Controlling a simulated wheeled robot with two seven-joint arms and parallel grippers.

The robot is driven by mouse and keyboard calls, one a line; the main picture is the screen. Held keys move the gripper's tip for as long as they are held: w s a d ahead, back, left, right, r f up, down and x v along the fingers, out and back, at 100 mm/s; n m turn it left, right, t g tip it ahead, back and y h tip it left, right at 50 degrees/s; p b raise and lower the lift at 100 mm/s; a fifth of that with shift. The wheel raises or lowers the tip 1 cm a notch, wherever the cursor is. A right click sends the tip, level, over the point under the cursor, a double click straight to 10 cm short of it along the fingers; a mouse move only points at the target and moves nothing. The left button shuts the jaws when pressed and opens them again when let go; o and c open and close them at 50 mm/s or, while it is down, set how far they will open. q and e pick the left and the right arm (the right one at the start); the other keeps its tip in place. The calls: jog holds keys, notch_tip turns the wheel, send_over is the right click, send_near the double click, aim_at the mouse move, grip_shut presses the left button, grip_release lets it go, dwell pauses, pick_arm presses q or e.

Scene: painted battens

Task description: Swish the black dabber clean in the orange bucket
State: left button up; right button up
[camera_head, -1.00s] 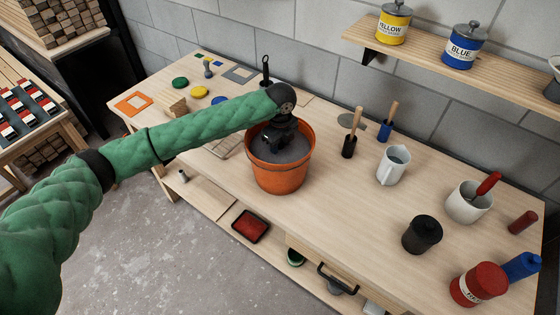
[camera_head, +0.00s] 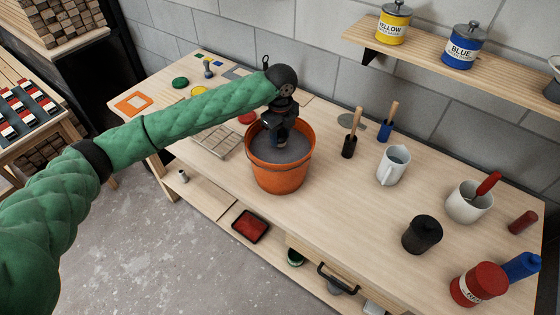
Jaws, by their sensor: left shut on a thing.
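The orange bucket (camera_head: 277,177) stands on the workbench, holding grey liquid (camera_head: 268,148). My left gripper (camera_head: 282,133) points down over the bucket's opening. It is shut on a small dark thing, which fits the black dabber, but the fingers and wrist hide most of it. I cannot tell how far its lower end reaches into the liquid. My right gripper is not in view.
Two wooden-handled tools, one black (camera_head: 349,147) and one blue (camera_head: 386,128), stand right of the bucket. Beyond are a white jug (camera_head: 393,168), a white mug (camera_head: 466,205) and a black canister (camera_head: 422,236). A slatted wooden tray (camera_head: 216,140) lies left.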

pick_arm(q)
jog(key=shift+r, duration=1.95)
jog(key=shift+r, duration=2.5)
